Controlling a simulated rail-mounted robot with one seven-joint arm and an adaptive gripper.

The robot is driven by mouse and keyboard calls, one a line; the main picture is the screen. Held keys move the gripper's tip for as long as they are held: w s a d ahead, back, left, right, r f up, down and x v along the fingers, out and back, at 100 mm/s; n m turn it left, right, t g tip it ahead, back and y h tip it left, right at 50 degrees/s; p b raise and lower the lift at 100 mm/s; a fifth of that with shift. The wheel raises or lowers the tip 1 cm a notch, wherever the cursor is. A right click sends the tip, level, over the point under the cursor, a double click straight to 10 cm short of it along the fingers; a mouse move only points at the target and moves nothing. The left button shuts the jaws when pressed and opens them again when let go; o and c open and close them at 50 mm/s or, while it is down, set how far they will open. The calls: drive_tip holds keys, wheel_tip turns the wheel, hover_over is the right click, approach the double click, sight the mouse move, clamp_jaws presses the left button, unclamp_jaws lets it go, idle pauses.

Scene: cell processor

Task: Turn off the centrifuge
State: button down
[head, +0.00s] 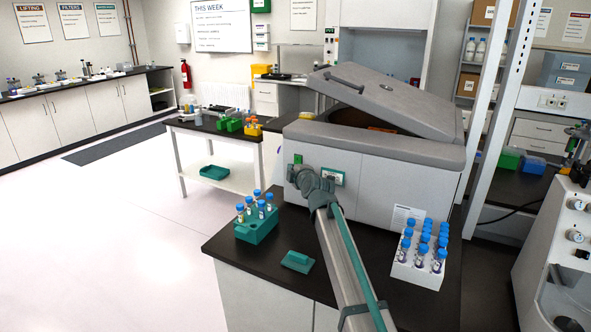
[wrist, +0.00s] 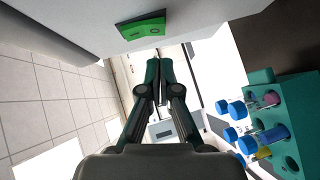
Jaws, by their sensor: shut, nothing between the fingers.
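The centrifuge (head: 385,180) is a large grey-and-white box on the dark bench, its lid (head: 385,95) raised at a tilt. A green rocker switch (head: 298,158) is on the left part of its front face. In the wrist view the switch (wrist: 144,28) is bright green, with a line and a circle marked on it. My gripper (wrist: 159,65) is shut and empty, its fingertips below the switch in that picture and apart from it. In the head view my arm's end is just in front of the centrifuge's left front; the fingertips are not clearly visible there.
A teal rack (head: 257,231) of blue-capped tubes stands left of my arm and shows at right in the wrist view (wrist: 290,110). A teal block (head: 298,262) lies on the bench. A white rack (head: 418,272) of blue-capped tubes stands right of my arm. Open floor lies left.

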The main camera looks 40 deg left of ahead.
drive_tip(key=shift+w+a+f+p, duration=0.1)
drive_tip(key=shift+w+f+p, duration=0.1)
drive_tip(key=shift+w, duration=0.55)
drive_tip(key=shift+w+a+f+p, duration=0.1)
drive_tip(key=shift+w+f+p, duration=0.1)
drive_tip(key=shift+w, duration=0.5)
drive_tip(key=shift+f, duration=0.1)
drive_tip(key=s+d+b, duration=0.7)
drive_tip(key=s+d, duration=0.2)
drive_tip(key=shift+d, duration=0.15)
